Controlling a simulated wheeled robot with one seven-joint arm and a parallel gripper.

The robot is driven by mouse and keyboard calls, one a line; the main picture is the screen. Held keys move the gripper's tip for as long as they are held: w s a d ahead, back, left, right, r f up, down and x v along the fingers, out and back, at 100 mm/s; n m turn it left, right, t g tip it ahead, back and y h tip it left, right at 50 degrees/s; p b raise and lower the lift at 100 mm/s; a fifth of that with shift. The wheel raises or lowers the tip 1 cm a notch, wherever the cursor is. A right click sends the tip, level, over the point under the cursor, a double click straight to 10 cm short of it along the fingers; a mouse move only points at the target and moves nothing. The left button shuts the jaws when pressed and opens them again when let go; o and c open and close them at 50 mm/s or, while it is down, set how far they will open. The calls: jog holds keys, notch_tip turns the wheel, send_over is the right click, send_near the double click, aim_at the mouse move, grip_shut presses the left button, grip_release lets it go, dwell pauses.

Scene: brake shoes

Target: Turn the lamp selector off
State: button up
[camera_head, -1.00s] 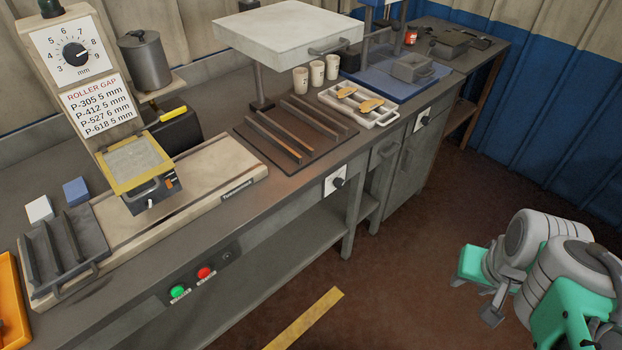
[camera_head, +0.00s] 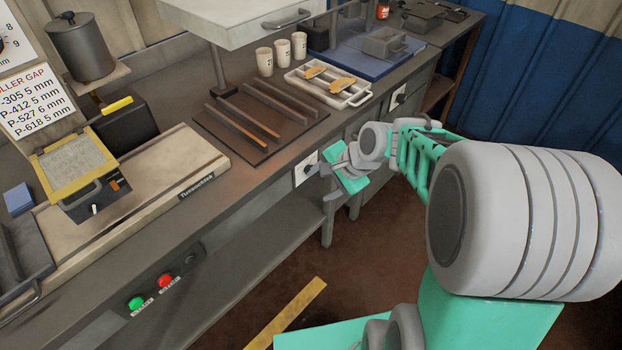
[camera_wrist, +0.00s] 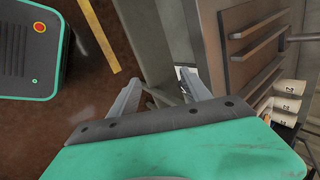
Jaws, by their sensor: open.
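A dark rotary knob on a white plate (camera_head: 306,169) is on the bench's front face, below the ribbed dark mat. A second similar knob and plate (camera_head: 398,97) is further right; I cannot read labels on either. My gripper (camera_head: 326,181) is just right of the nearer knob, fingers towards it and partly overlapping it. I cannot tell whether they touch. In the wrist view my gripper (camera_wrist: 160,79) has its two fingers spread, with nothing seen held between them. A bit of white plate shows at the right fingertip there; the knob is not clear.
A pale lamp-like hood (camera_head: 255,20) stands over the ribbed mat (camera_head: 230,135). Cups (camera_head: 282,50) and a tray (camera_head: 350,98) are on the bench. Green (camera_head: 136,302) and red (camera_head: 164,280) buttons are on its front at left. A shelf (camera_head: 250,220) runs below; the floor in front is open.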

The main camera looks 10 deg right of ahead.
jog(key=w+d+f+m+t+y+b, duration=0.5)
jog(key=w+f+m, duration=0.45)
jog(key=m, duration=0.85)
jog(key=x, duration=0.7)
jog(key=shift+w+d+f+p, duration=0.25)
jog(key=shift+d+p, duration=0.1)
jog(key=shift+p, duration=0.1)
jog(key=shift+c, duration=0.6)
grip_shut()
